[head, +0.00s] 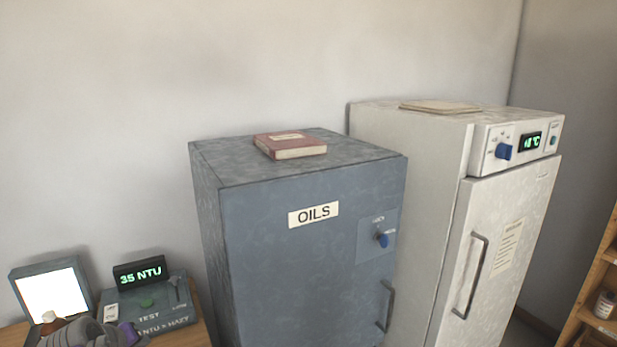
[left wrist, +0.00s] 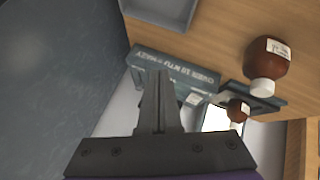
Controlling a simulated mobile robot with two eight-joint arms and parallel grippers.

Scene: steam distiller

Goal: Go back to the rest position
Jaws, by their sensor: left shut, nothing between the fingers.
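My left gripper (head: 85,333) shows at the bottom left of the head view, in front of the turbidity tester (head: 150,308). In the left wrist view its two fingers (left wrist: 158,78) are together with nothing between them. The tester box (left wrist: 175,72) lies beyond the fingertips there. A brown bottle with a white cap (left wrist: 268,65) stands on the wooden table, apart from the gripper. A second brown bottle (left wrist: 237,108) is by the bright panel. My right gripper is in neither view.
A blue-grey OILS cabinet (head: 300,260) with a red book (head: 290,145) on top stands right of the tester. A white fridge (head: 500,240) is beside it. A lit panel (head: 52,291) stands at far left. A grey tray (left wrist: 160,8) is on the table. A wooden shelf (head: 598,265) is at right.

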